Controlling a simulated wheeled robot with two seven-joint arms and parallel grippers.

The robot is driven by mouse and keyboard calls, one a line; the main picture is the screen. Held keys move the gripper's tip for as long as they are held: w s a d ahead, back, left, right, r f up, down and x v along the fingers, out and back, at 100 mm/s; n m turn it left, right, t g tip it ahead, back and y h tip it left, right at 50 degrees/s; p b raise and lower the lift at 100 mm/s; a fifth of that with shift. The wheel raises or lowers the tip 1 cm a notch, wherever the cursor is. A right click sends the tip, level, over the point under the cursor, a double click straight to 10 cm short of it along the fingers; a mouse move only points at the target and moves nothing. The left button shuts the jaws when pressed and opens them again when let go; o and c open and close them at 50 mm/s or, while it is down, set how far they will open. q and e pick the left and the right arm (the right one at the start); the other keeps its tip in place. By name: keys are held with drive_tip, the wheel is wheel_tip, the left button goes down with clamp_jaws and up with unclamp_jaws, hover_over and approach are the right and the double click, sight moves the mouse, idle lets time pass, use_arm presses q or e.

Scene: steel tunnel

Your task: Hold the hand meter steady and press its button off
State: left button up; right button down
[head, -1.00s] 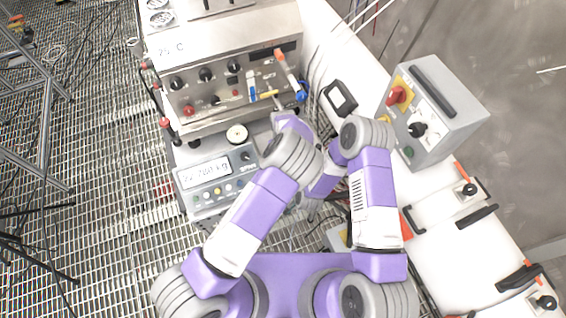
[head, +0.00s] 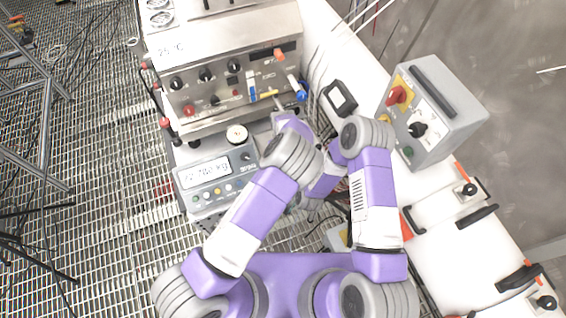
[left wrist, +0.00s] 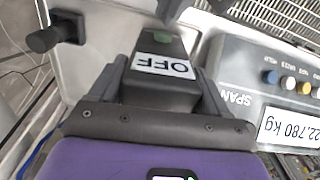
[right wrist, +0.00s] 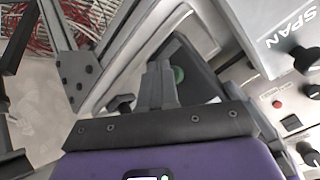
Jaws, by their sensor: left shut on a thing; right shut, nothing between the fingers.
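The hand meter (left wrist: 155,85), a dark boxy device with a green button (left wrist: 162,37) and a white face reading OFF, sits between the fingers of my left gripper (left wrist: 162,88). The left gripper is shut on its sides. In the right wrist view, part of the dark meter (right wrist: 198,85) and its green button (right wrist: 178,75) show behind my right gripper (right wrist: 158,72). The right gripper is shut and empty, its tips close beside the button; I cannot tell whether they touch it. In the head view my arms hide the grip on the meter.
A scale with a kg display (head: 205,172) stands left of my arms; its SPAN panel (left wrist: 235,75) is close beside the meter. A steel instrument (head: 225,70) stands behind. A grey switch box (head: 435,110) is at right. A dark device with a pale face (head: 340,98) lies between.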

drive_tip(key=shift+s+d, duration=0.45)
drive_tip(key=shift+s, duration=0.45)
drive_tip(key=shift+s+d, duration=0.5)
drive_tip(key=shift+s, duration=0.35)
drive_tip(key=shift+s+d, duration=0.45)
drive_tip(key=shift+s, duration=0.45)
use_arm(q)
drive_tip(key=o, duration=1.1)
